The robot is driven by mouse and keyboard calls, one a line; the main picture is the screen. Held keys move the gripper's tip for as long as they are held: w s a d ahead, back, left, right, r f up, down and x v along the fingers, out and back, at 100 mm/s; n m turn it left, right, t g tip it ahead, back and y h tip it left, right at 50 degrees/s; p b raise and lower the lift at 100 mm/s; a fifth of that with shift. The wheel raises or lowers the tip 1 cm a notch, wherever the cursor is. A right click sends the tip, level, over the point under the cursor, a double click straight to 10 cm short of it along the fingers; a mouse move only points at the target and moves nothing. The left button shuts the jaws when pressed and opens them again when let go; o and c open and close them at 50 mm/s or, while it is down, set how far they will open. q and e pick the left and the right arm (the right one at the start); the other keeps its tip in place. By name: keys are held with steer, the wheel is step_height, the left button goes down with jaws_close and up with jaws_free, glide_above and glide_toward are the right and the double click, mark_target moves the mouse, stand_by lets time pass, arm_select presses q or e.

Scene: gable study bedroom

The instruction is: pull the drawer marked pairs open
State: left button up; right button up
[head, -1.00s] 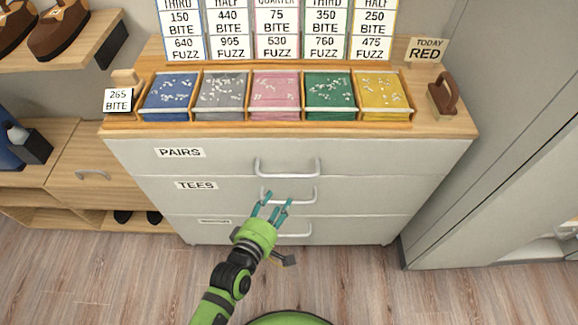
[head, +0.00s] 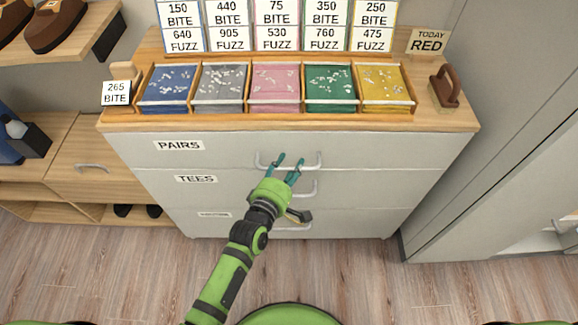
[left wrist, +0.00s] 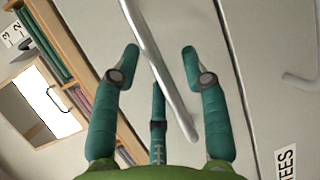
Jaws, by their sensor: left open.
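The drawer marked PAIRS (head: 225,150) is the top grey drawer of the chest, below the wooden counter, and its front looks flush and shut. Its label (head: 179,145) is at the upper left. Its pale bar handle (head: 265,165) is near the middle, partly covered by my left gripper (head: 289,159). My left gripper is open, with teal fingertips at the handle. In the left wrist view the handle bar (left wrist: 152,55) runs slantwise between the spread fingers (left wrist: 160,50). I cannot tell whether any finger touches it. My right gripper is out of view.
The TEES drawer (head: 225,185) and a lower drawer (head: 340,222) sit below, with similar handles. The counter holds a row of coloured trays (head: 275,107) and a brown-handled block (head: 445,90). A grey cabinet (head: 500,110) stands at the right. The floor in front is clear.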

arm_select(q)
jaws_close()
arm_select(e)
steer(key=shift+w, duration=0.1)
arm_select(q)
steer(key=shift+s, duration=0.1)
